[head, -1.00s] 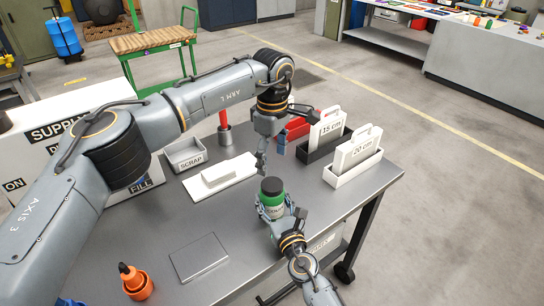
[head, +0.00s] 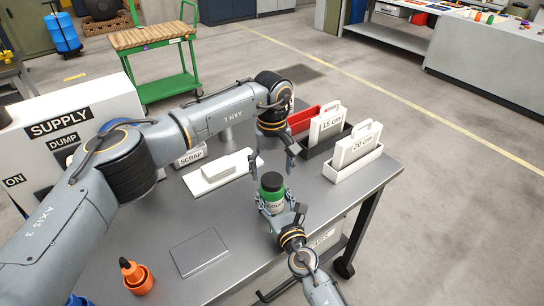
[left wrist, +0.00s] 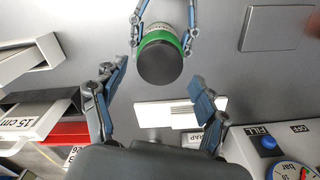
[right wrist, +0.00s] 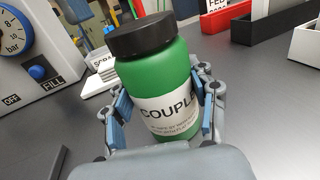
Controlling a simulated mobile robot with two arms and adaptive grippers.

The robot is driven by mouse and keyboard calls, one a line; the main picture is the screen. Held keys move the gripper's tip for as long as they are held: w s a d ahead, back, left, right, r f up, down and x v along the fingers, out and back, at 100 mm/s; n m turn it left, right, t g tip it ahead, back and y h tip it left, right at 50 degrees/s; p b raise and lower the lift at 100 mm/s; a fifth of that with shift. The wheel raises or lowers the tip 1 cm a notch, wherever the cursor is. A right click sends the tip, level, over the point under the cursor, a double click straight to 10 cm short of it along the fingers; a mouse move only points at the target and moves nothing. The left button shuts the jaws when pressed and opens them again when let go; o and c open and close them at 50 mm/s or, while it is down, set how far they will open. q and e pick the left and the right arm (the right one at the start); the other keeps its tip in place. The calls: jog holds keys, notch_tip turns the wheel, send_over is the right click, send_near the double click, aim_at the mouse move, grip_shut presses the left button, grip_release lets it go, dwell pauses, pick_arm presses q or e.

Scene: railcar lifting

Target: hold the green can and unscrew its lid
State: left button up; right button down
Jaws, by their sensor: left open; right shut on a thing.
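The green can (head: 271,192) with a black lid (head: 271,181) and a white label stands upright in the middle of the grey table. My right gripper (head: 274,207) is shut on the can's body. In the right wrist view its blue pads press on both sides of the can (right wrist: 165,85), and the lid (right wrist: 140,37) is on. My left gripper (head: 272,170) is open and empty, pointing down just above and behind the can. In the left wrist view the lid (left wrist: 159,64) lies ahead of the open fingers (left wrist: 160,85), apart from them.
White and black holders with plates marked 15 cm (head: 328,125) and 20 cm (head: 357,150) stand at the right. A white block (head: 222,171), scrap tray (head: 190,157) and supply box (head: 65,135) are at the left. An orange bottle (head: 136,278) stands in front; a flat square (head: 199,254) lies nearby.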

pick_arm(q)
jog(key=shift+f, duration=1.2)
